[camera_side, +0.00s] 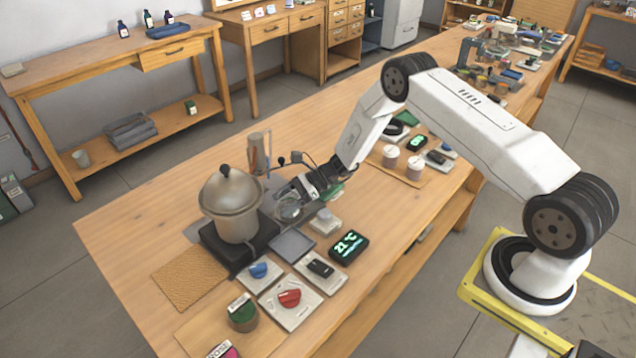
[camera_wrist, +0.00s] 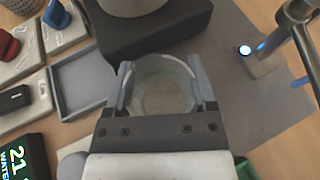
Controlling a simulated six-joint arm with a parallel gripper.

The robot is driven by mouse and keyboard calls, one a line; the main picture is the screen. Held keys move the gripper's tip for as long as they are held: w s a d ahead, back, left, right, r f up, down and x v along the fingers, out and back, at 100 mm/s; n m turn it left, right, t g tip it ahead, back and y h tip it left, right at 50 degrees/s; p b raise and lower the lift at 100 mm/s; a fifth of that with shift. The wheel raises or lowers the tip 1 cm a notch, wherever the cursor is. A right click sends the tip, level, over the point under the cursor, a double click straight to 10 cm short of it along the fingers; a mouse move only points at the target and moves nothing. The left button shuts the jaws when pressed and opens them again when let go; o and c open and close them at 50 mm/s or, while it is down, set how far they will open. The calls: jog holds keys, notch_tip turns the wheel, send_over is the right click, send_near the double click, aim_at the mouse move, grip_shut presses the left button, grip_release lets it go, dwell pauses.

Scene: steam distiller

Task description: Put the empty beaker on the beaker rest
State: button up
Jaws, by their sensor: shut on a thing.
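My gripper (camera_wrist: 162,72) is shut on a clear glass beaker (camera_wrist: 160,92), with one finger on each side of it. I see no liquid in the beaker. In the side view my gripper (camera_side: 287,198) holds the beaker (camera_side: 289,209) just right of the pot's black base. A shallow grey square tray with a low rim (camera_side: 291,247), which looks like the beaker rest, lies in front of the beaker. In the wrist view this tray (camera_wrist: 57,101) is bare and left of the beaker. The beaker's height above the surface is hard to tell.
A metal pot (camera_side: 232,206) stands on a black base (camera_side: 215,246) close to the beaker. Metal pipework (camera_wrist: 298,32) stands at the wrist view's upper right. Blue (camera_side: 258,270) and red (camera_side: 289,298) knobs and a 21 °C display (camera_side: 349,246) surround the tray.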

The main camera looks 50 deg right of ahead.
jog(key=o, duration=1.2)
jog(key=shift+c, duration=0.2)
jog(key=shift+r, duration=0.15)
jog(key=v, duration=1.2)
